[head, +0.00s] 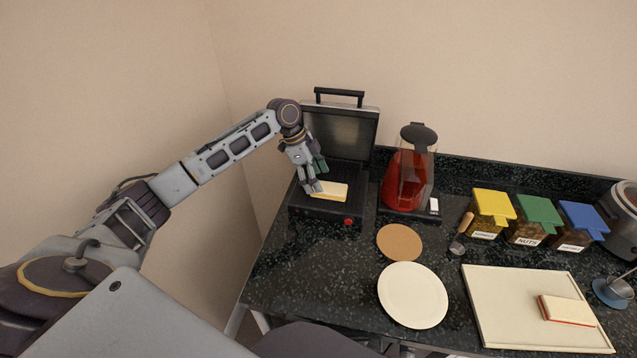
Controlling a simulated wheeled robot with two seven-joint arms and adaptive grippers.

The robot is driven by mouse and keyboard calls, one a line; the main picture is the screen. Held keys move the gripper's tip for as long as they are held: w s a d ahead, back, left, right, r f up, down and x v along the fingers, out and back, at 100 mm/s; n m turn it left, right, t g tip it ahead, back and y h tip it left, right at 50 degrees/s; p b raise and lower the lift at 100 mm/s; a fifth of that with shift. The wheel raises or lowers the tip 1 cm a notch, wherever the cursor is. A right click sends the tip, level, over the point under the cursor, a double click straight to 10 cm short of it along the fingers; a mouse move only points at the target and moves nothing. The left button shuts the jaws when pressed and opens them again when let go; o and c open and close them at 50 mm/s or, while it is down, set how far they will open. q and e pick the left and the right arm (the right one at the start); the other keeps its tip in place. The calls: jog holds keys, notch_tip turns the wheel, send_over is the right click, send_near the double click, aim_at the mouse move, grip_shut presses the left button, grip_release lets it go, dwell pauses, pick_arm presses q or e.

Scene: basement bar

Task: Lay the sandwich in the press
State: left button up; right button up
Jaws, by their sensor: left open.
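The press (295,212) stands at the back left of the counter with its lid (345,131) raised. A pale sandwich with a yellow edge (331,191) lies flat on the dark lower plate. My left gripper (318,178) is open, directly over the left part of this sandwich, with its fingers close to it. I cannot tell whether a finger touches it. The fingers hide its left end. A second sandwich with a red edge (566,309) lies on the cream board (505,302) at the right. My right gripper is not in view.
A blender with a red jar (405,180) stands right of the press. A cork mat (399,243) and a white plate (412,295) lie in front. The counter's front left is clear.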

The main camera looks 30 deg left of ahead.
pick_arm(q)
jog(key=v, duration=0.9)
jog(key=shift+r, duration=0.35)
dwell(0.6)
dwell(0.4)
